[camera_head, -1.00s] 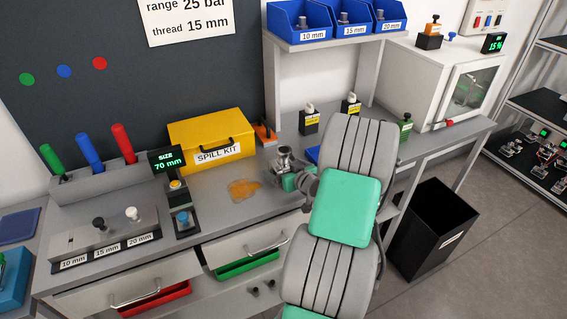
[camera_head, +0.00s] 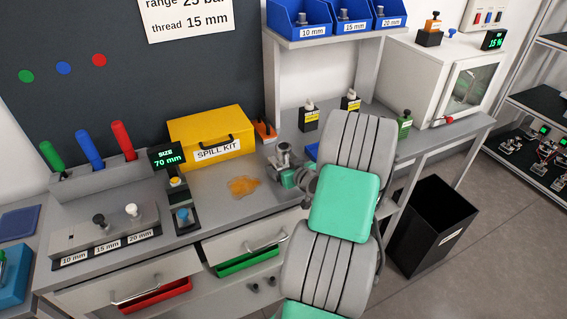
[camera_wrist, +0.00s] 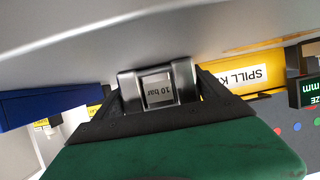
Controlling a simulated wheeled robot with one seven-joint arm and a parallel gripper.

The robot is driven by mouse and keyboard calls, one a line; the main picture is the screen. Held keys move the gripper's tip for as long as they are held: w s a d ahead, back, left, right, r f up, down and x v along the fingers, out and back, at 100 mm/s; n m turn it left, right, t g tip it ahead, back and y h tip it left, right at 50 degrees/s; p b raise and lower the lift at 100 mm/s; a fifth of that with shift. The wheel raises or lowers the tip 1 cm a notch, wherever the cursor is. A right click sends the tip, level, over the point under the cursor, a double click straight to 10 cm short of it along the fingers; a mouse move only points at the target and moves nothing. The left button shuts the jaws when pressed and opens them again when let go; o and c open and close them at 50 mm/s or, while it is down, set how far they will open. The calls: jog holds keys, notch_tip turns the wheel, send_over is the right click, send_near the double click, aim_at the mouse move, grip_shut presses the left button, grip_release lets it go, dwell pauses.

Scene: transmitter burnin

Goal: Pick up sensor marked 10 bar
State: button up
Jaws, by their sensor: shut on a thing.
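The sensor marked 10 bar (camera_wrist: 158,88) is a grey metal block with a white label, upside down in the wrist view. My gripper (camera_wrist: 158,102) is shut on it, with one dark finger on each side. In the head view the grey metal sensor (camera_head: 283,155) shows at my gripper (camera_head: 292,175), over the bench beside an orange spill. My arm hides part of the bench to the right.
A yellow spill kit box (camera_head: 211,138) stands behind the orange spill (camera_head: 243,187). Blue bins (camera_head: 300,20) sit on the shelf above. Two drawers stand partly open, one green inside (camera_head: 247,263).

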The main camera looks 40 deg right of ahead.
jog(key=c, duration=0.4)
jog(key=shift+d+r, duration=0.1)
jog(key=shift+r, duration=0.05)
jog(key=shift+c, duration=0.8)
jog(key=shift+r, duration=0.15)
